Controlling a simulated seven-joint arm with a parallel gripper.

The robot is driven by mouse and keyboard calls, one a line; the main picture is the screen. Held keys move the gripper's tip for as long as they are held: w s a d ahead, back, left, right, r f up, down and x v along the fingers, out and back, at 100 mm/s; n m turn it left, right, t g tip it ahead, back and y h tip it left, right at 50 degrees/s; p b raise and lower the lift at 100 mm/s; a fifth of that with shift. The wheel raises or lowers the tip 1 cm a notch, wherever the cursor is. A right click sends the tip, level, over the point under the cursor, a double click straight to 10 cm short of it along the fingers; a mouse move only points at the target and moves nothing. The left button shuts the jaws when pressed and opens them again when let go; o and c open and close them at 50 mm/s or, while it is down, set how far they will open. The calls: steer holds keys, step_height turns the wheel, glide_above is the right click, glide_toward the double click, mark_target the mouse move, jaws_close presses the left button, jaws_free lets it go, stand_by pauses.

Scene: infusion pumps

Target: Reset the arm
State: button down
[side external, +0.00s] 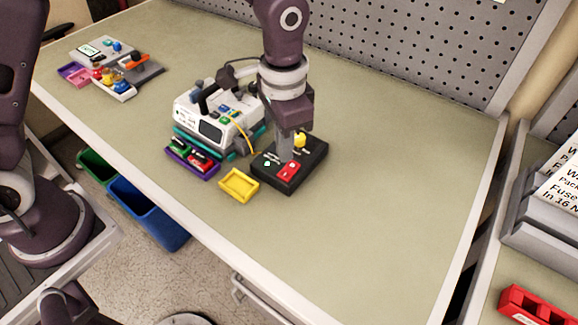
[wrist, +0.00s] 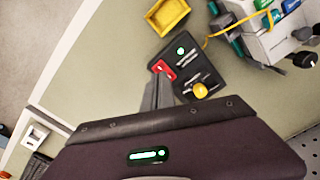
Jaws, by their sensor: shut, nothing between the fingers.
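My gripper (side external: 286,154) points down over the black control box (side external: 308,169) on the bench, with its fingers shut and empty. In the side external view the fingertips are close to the red piece (side external: 289,171) on the box's top; I cannot tell whether they touch it. In the wrist view the gripper (wrist: 157,80) reaches toward the same red piece (wrist: 165,69). The box also carries a yellow knob (side external: 300,139), which shows in the wrist view (wrist: 200,91), and a small green-lit spot (wrist: 181,51). My arm hides part of the box's back.
A white infusion pump (side external: 212,128) with a black handle stands left of the box. A yellow tray (side external: 239,185) and a purple tray (side external: 178,153) lie in front. Another device group (side external: 108,62) sits far left. A pegboard (side external: 400,45) bounds the back. The bench's right side is clear.

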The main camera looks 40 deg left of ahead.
step_height(320, 180, up, 2)
steer(key=shift+r, duration=0.15)
